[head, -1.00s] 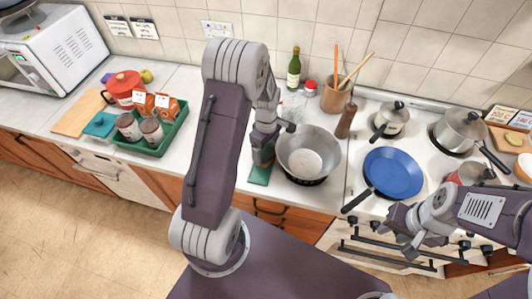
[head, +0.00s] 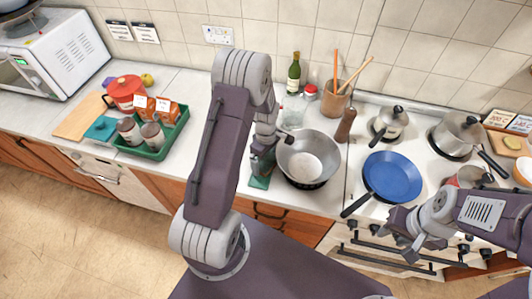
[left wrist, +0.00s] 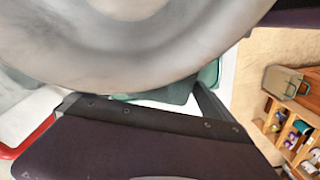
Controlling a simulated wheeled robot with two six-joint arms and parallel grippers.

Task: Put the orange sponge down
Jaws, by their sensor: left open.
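I cannot make out an orange sponge in either view. My left gripper (head: 262,165) is low over the counter front, just left of the large metal pan (head: 308,157). It is open, and a green flat thing (head: 260,182) shows under it. In the left wrist view the open fingers (left wrist: 135,105) have white counter and a green edge between and behind them. A big grey rounded metal surface (left wrist: 130,50) fills the top of that view. My right gripper (head: 412,242) is in front of the stove; its jaws are too small to read.
A green crate (head: 150,153) with jars and orange packets stands left, beside a red pot (head: 124,90). A blue frying pan (head: 392,178) and metal pots (head: 459,132) are on the stove. A bottle (head: 294,72) stands behind. Counter between crate and left gripper looks clear.

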